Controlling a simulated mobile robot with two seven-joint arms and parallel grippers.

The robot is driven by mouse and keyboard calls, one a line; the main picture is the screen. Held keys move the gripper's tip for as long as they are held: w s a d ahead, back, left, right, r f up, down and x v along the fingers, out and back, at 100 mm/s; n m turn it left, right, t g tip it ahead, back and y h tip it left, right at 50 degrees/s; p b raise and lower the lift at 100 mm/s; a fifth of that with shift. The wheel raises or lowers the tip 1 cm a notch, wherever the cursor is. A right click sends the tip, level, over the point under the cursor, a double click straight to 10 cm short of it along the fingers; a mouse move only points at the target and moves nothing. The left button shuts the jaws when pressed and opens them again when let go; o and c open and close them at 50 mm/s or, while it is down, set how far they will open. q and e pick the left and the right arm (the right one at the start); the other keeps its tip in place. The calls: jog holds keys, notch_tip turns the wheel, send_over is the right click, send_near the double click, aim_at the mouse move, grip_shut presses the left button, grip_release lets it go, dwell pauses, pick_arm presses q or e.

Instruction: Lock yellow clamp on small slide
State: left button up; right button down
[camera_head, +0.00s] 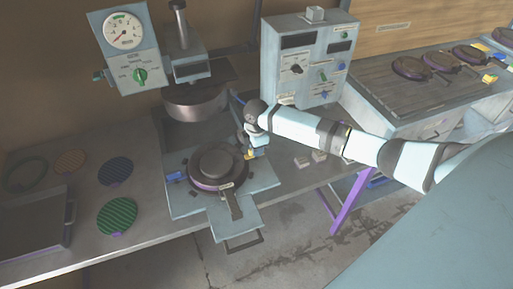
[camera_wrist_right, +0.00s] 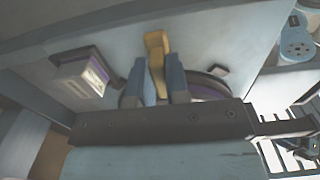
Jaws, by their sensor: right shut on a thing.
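The small slide (camera_head: 255,184) is a light blue-grey plate with a round dark mould (camera_head: 216,165) on it, under the press. My right gripper (camera_head: 250,150) is at the right side of the slide, beside the mould. In the right wrist view, its two blue fingers (camera_wrist_right: 160,82) are shut on the yellow clamp (camera_wrist_right: 156,48), with the clamp's bar standing up between them. In the head view only a small yellow bit of the clamp (camera_head: 249,156) shows below the gripper. Whether the clamp is locked cannot be told. My left gripper is not in view.
A blue clamp (camera_head: 173,177) sits at the slide's left side. The press head (camera_head: 195,100) hangs just behind the mould. A control box (camera_head: 306,60) stands behind my right arm. Small blocks (camera_head: 310,158) lie right of the slide.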

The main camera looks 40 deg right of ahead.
jog(key=c, duration=1.1)
grip_release()
jog(key=shift+r, duration=0.1)
notch_tip(320, 180, up, 14)
jog(key=shift+f+b, duration=0.15)
jog(key=shift+b, duration=0.8)
